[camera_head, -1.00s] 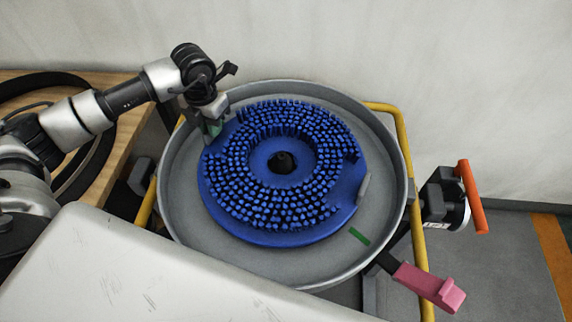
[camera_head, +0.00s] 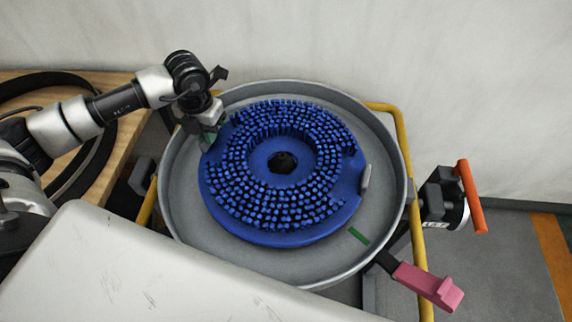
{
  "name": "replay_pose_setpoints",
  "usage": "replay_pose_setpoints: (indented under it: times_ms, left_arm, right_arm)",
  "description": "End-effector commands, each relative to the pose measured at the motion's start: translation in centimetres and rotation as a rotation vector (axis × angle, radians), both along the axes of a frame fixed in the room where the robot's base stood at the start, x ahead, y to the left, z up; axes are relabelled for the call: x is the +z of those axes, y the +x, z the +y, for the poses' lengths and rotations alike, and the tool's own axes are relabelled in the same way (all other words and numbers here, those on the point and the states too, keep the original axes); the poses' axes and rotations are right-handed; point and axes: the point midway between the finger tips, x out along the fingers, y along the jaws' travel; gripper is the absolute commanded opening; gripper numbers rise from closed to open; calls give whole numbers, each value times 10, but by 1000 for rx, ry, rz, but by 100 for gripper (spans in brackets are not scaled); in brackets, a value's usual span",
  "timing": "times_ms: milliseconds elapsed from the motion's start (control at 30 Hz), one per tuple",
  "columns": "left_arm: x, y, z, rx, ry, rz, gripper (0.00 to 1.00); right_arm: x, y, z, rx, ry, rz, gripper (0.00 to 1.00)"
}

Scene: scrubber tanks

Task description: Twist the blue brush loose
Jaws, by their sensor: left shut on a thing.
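The blue brush (camera_head: 262,238) is a round disc with rings of blue bristles and a dark hub in its central hole. It lies bristles up in a round grey pan (camera_head: 190,235). My left gripper (camera_head: 208,142) points down at the brush's upper left rim and is shut on it; its fingertips are partly hidden. A grey tab (camera_head: 366,176) sits on the brush's right edge. A green mark (camera_head: 359,236) is on the pan floor at the lower right. My right gripper is not in view.
A yellow rail frame (camera_head: 404,150) surrounds the pan. A pink-handled lever (camera_head: 428,285) sticks out at the lower right, and an orange handle (camera_head: 471,195) stands at the right. A white cover (camera_head: 150,275) fills the lower left. A wooden table (camera_head: 115,175) with a black hose is at left.

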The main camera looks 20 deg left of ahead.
Motion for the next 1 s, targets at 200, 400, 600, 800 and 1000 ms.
replay_pose_setpoints:
  times_ms: [200,400,600,800,1000]
  left_arm:
    - [1,-6,1,36,1,-3,0]
    - [1,-6,1,41,1,-2,0]
    - [1,-7,1,44,1,-2,0]
    - [1,-14,0,78,1,-1,0]
    - [1,-21,-1,119,1,-1,16]
  right_arm:
    - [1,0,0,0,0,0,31]
    - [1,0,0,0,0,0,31]
    - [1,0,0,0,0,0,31]
    - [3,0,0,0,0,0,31]
    - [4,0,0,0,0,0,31]
